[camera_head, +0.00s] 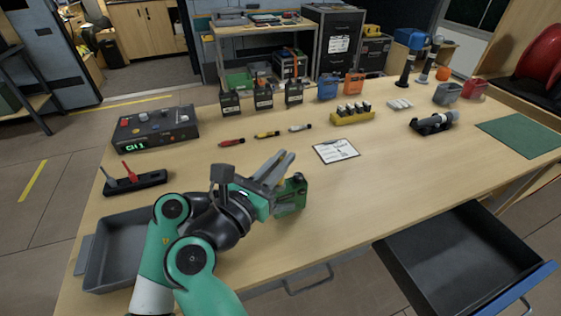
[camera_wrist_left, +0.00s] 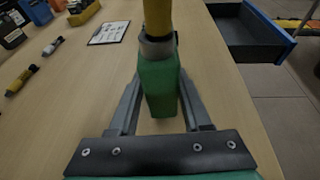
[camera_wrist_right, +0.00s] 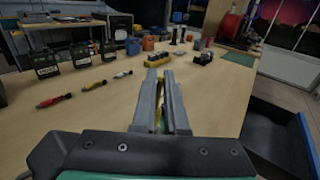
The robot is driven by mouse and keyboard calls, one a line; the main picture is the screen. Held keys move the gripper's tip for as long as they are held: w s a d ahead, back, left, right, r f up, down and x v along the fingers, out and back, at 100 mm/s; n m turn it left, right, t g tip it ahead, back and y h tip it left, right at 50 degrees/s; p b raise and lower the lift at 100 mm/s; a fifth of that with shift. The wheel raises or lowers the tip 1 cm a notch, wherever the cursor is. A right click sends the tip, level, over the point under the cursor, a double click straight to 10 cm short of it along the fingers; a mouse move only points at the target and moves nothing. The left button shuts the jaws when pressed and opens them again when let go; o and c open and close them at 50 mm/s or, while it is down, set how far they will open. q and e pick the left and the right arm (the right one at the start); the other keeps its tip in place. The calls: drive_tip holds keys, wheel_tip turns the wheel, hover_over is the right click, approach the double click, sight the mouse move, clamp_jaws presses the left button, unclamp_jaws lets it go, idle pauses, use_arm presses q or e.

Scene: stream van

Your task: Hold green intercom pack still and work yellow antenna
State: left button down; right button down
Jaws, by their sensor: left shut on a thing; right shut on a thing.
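The green intercom pack (camera_head: 291,199) is near the middle front of the table, partly covered by my arms. In the left wrist view the pack (camera_wrist_left: 160,88) sits between the fingers of my left gripper (camera_wrist_left: 158,82), which is shut on it. The yellow antenna (camera_wrist_left: 157,16) rises from a grey collar on the pack; its upper end is out of that view. My right gripper (camera_head: 279,160) is above the pack. In the right wrist view its fingers (camera_wrist_right: 160,80) are shut, with a narrow yellow strip of the antenna (camera_wrist_right: 161,117) between them.
A grey tray (camera_head: 92,263) lies front left, and an open drawer (camera_head: 455,255) juts out front right. A clipboard (camera_head: 336,151), markers (camera_head: 267,134) and black radios (camera_head: 262,99) lie behind the pack. The table right of the pack is clear.

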wheel_tip(320, 180, up, 2)
drive_tip(key=shift+w+d+r, duration=0.1)
drive_tip(key=shift+r, duration=1.3)
drive_tip(key=c, duration=1.6)
unclamp_jaws()
drive_tip(key=shift+a, duration=0.2)
drive_tip(key=c, duration=1.1)
unclamp_jaws()
drive_tip(key=shift+f, duration=0.1)
